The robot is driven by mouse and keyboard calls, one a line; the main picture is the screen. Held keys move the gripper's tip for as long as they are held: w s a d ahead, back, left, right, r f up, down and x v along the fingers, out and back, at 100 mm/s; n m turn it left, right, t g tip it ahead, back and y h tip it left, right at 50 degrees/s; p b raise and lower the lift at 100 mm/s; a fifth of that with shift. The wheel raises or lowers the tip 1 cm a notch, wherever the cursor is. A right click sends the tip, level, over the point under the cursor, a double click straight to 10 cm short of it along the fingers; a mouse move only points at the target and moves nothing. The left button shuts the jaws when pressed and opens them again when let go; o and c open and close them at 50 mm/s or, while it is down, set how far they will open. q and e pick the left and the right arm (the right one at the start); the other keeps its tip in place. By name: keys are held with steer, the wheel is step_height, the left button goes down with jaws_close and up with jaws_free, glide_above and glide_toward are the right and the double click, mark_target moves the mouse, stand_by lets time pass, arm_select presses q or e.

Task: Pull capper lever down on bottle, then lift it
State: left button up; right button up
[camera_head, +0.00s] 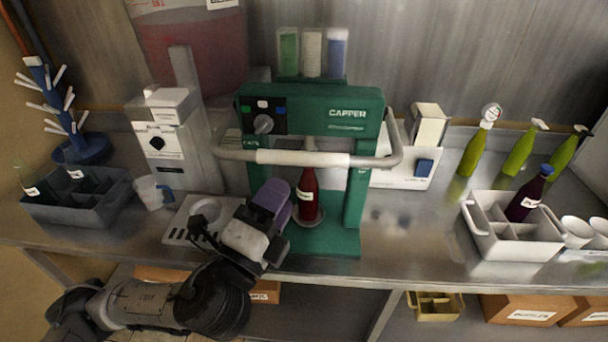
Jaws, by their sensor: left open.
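The green capper (310,112) stands in the middle of the steel bench. Its lever (303,158) is a light grey U-shaped bar with a white grip, crossing the capper's front just below the head. A dark red bottle (307,196) with a white label stands upright on the capper's base, under the head. Its top is hidden behind the lever. My left gripper (272,197) is open, below the lever grip and left of the bottle, apparently not touching the lever. It covers part of the capper's left post. My right gripper is not in view.
A white dispenser (165,135) and a grey crate (80,200) stand to the left, with a blue bottle tree (82,150) behind. At right are green bottles (475,150) and a white crate (485,235) holding a dark bottle (529,197).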

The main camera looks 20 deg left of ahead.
mark_target(300, 164)
arm_select(q)
steer(key=p+x, duration=0.1)
steer(key=x, duration=0.6)
steer(key=shift+w+d+r+p, duration=0.1)
steer(key=shift+w+r+p, duration=0.15)
steer(key=shift+p, duration=0.1)
steer(key=shift+w+d+r, duration=0.1)
steer(key=shift+w, duration=0.45)
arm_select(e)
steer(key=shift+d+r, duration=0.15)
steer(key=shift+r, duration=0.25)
arm_select(q)
jaws_close()
